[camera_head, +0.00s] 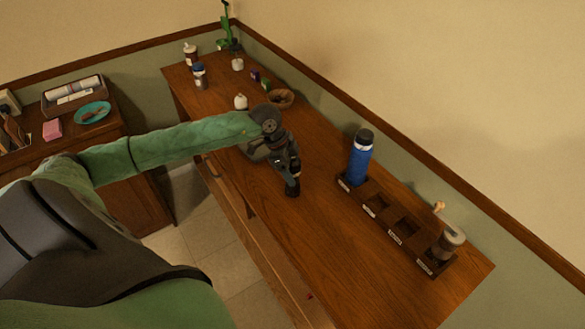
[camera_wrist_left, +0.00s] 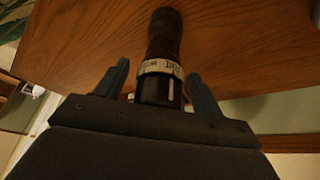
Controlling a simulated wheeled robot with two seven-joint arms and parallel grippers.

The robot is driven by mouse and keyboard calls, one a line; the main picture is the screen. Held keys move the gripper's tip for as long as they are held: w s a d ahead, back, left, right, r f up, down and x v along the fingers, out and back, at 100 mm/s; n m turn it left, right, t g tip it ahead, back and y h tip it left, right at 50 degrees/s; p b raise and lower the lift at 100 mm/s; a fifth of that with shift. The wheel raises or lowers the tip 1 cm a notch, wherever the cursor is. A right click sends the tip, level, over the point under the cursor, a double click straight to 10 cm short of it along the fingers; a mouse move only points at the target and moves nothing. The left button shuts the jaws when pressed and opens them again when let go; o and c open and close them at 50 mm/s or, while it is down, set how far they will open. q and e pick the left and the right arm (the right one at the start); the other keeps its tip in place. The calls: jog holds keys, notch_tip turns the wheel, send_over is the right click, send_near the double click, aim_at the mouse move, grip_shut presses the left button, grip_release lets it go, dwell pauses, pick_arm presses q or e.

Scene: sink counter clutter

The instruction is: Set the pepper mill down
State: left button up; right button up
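The pepper mill (camera_wrist_left: 164,38) is a dark brown and black cylinder with a pale lettered band. In the left wrist view it lies between the two fingers of my left gripper (camera_wrist_left: 160,78), with a narrow gap seen on each side. The gripper looks open around it. In the head view the mill (camera_head: 294,188) shows small and dark at the fingers of my left gripper (camera_head: 291,170), over the middle of the wooden counter. Whether its base touches the counter is unclear. My right gripper is not in view.
A dark rack (camera_head: 407,229) with labelled compartments stands to the right, a blue bottle (camera_head: 360,158) at its far end and a grey-topped jar (camera_head: 451,241) at its near end. A brown bowl (camera_head: 281,98) and small items stand farther back. The counter's near part (camera_head: 350,270) is clear.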

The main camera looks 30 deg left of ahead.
pick_arm(q)
jog(key=shift+r, duration=0.25)
jog(key=shift+a+r+b, duration=0.25)
jog(key=shift+a+b, duration=0.05)
jog(key=b+v, duration=0.2)
jog(key=v, duration=0.2)
jog(key=shift+a+r, duration=0.1)
jog(key=shift+r, duration=0.1)
jog(key=b+v, duration=0.2)
jog(key=v, duration=0.4)
jog(key=shift+r, duration=0.4)
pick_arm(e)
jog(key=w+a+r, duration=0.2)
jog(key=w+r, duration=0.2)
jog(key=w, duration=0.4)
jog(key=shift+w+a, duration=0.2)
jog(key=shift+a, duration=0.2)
pick_arm(q)
jog(key=shift+s, duration=0.1)
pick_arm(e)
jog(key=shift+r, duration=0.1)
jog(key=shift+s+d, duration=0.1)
